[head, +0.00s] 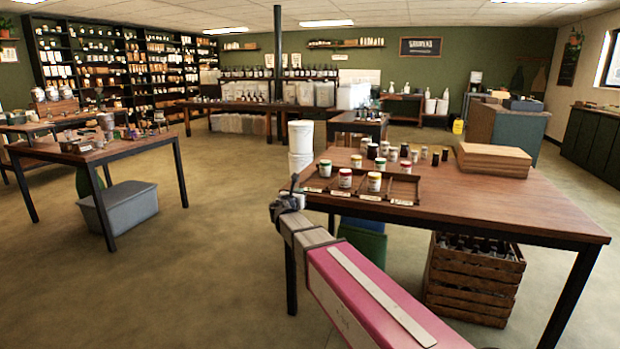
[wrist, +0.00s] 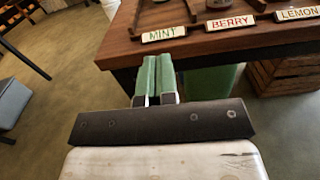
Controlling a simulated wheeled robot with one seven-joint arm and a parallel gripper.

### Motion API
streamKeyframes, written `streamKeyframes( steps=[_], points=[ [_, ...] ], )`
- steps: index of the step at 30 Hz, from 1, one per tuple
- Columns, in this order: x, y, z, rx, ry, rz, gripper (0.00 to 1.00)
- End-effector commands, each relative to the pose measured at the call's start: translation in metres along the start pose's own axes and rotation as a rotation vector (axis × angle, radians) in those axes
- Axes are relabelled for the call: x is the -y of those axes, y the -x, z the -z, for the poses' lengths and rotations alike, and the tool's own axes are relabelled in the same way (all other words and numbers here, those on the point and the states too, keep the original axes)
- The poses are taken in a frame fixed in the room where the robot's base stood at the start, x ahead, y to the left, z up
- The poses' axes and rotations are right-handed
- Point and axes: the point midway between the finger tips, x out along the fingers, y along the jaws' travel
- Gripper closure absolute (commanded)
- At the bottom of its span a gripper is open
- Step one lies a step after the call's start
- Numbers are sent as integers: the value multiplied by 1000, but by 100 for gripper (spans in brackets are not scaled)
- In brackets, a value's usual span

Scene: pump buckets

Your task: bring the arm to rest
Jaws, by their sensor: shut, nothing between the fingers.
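My arm (head: 370,300), with a pink link, reaches from the bottom of the head view toward the left front corner of the wooden table. My gripper (head: 293,186) shows small and dark at its end, in front of the table's left edge. In the wrist view my gripper's green fingers (wrist: 157,62) lie side by side, shut, with nothing held. They point at the table's front edge, near the MINT label (wrist: 164,34). Whether they touch the table cannot be told.
A bottle crate (head: 473,280) stands below. White buckets (head: 301,135) stand behind the table's left end. Open floor (head: 200,270) lies to the left.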

Motion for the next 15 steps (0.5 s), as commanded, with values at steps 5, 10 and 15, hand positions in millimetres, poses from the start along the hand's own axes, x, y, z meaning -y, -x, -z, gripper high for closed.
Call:
streamKeyframes(
  steps=[5,10,15],
  points=[
    [26,-1,15,-51,-103,50,100],
    [54,-2,33,-109,-234,114,100],
    [95,1,61,-187,-421,219,100]
  ],
)
